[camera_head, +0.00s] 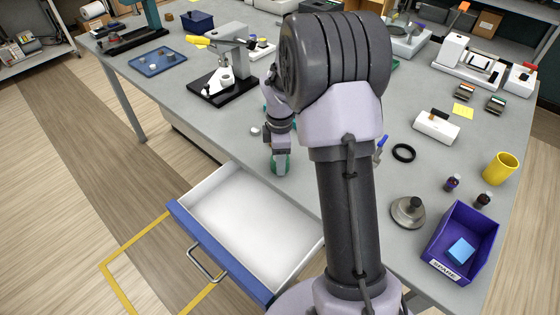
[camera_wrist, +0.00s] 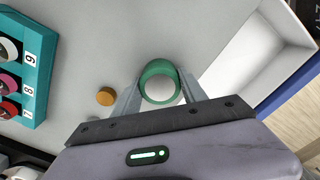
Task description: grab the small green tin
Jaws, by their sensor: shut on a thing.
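The small green tin (camera_wrist: 160,68) is between the two fingers of my gripper (camera_wrist: 161,92) in the wrist view. It shows as a green ring with a pale round middle, and both fingers touch its sides. In the head view the green tin (camera_head: 281,163) shows just below my gripper (camera_head: 281,172), near the table edge above the open drawer. My gripper is shut on the tin. My own arm hides part of the table behind it. I cannot tell whether the tin is clear of the tabletop.
An open white drawer (camera_head: 245,215) with a blue front juts out below the table edge. An orange disc (camera_wrist: 105,96) and a teal numbered rack (camera_wrist: 38,75) are near the tin. A purple bin (camera_head: 488,232), a metal weight (camera_head: 408,212) and a yellow cup (camera_head: 500,168) stand right.

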